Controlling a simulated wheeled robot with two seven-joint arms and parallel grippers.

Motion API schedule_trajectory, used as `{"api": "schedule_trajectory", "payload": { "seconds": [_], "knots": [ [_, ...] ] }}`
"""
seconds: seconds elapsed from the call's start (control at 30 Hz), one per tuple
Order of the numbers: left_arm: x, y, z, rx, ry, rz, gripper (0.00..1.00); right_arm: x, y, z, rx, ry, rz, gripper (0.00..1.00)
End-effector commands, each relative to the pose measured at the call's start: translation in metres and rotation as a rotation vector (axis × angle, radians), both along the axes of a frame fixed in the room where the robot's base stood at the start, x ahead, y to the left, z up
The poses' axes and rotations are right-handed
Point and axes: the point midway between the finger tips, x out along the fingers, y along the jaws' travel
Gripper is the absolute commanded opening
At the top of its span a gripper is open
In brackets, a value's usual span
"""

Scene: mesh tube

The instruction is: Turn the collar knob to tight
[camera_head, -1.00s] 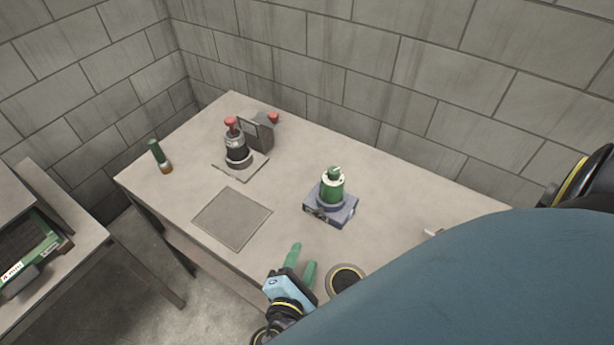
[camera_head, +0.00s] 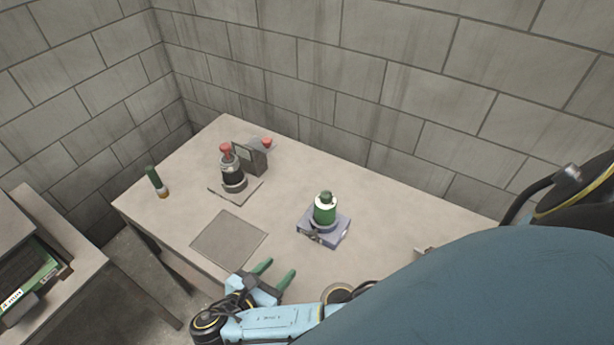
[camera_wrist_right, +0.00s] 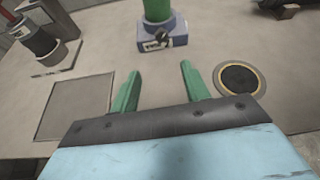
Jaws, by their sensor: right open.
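A green cylinder (camera_head: 325,211) with a darker green top stands upright in a blue-grey base (camera_head: 334,237) on the table. A small dark knob or lever (camera_wrist_right: 161,37) shows on the base's front, beside a pale label; its setting is too small to read. My right gripper (camera_head: 277,270) has green fingers, open and empty. It is near the table's front edge, in front of the base and to its left, apart from it. In the right wrist view the base (camera_wrist_right: 178,41) lies beyond the open fingers (camera_wrist_right: 160,82). My left gripper is not in view.
A red-topped black device (camera_head: 232,178) and a grey box (camera_head: 250,158) stand at the back left. A green bottle (camera_head: 155,181) stands at the left edge. A flat square plate (camera_head: 229,239) lies left of the base. A round dark disc (camera_wrist_right: 240,79) lies at the front right.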

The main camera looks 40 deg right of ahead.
Motion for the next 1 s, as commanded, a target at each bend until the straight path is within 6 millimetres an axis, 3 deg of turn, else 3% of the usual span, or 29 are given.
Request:
{"api": "schedule_trajectory", "payload": {
  "seconds": [0.07, 0.27, 0.47, 0.7, 1.0],
  "knots": [
    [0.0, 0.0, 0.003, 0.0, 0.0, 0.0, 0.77, 0.004, -0.003, 0.006, -0.034, 0.057, -0.002, 0.46],
    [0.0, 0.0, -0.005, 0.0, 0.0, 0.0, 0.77, 0.008, -0.019, -0.002, -0.049, 0.087, -0.004, 0.46],
    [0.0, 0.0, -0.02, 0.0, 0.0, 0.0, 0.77, 0.02, -0.055, -0.019, -0.049, 0.084, -0.004, 0.46],
    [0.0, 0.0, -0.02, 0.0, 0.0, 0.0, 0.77, 0.033, -0.096, -0.034, -0.045, 0.087, -0.005, 0.46],
    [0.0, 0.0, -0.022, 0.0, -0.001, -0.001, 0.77, 0.042, -0.12, -0.045, -0.042, 0.085, -0.003, 0.46]
  ]
}}
